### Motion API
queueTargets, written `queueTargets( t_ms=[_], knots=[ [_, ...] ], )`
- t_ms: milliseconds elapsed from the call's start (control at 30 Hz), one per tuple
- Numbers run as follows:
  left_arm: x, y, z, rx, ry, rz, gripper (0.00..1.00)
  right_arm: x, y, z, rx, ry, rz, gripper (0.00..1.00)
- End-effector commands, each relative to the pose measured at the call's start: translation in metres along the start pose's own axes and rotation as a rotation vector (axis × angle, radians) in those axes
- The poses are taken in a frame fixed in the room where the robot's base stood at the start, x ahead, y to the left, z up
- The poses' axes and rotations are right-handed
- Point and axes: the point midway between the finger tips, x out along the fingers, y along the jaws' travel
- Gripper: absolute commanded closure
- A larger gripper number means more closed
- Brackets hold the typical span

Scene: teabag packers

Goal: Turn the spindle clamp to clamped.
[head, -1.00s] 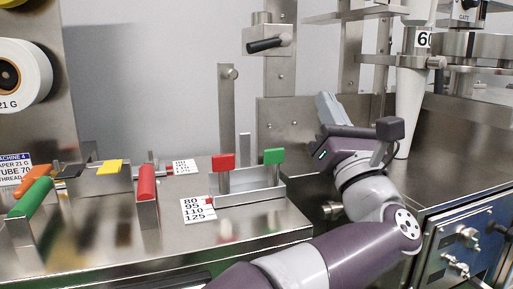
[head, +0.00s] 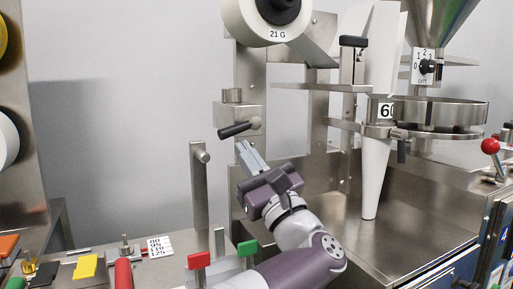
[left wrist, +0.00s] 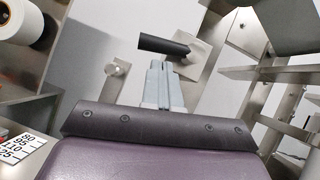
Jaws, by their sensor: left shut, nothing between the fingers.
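The likely spindle clamp is a black-handled lever (head: 240,129) on a square metal block (head: 236,112), fixed to a steel upright. The handle sticks out to the left and slightly down. In the left wrist view the black handle (left wrist: 163,45) lies roughly level across the picture, just beyond the fingertips. My left gripper (head: 243,148) is shut and empty, its fingers pointing up just below the lever; its fingers also show in the left wrist view (left wrist: 155,70). I cannot tell whether they touch the handle. My right gripper is not in view.
A paper reel (head: 262,14) marked 21 G hangs above the block. A thin steel post (head: 199,195) stands left of my gripper. A white tapered tube (head: 374,180) stands to the right. Red (head: 199,260) and green (head: 247,248) tabs sit low in front.

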Motion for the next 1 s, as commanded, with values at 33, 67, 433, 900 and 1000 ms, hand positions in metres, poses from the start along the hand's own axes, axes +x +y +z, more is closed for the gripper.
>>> queueTargets(
  t_ms=[33,67,433,900,1000],
  knots=[
    [0.005,-0.001,0.006,0.001,0.0,0.0,1.0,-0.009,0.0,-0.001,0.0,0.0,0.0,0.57],
    [0.006,-0.001,0.006,0.001,0.0,0.0,1.0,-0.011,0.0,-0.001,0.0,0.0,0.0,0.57],
    [0.006,0.0,0.006,0.0,0.0,0.0,1.0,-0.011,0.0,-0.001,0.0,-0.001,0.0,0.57],
    [0.019,0.006,0.024,0.218,-0.005,-0.146,1.0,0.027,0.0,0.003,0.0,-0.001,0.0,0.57],
    [0.02,0.007,0.026,0.215,-0.007,-0.144,1.0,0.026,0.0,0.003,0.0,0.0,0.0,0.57]
  ],
)
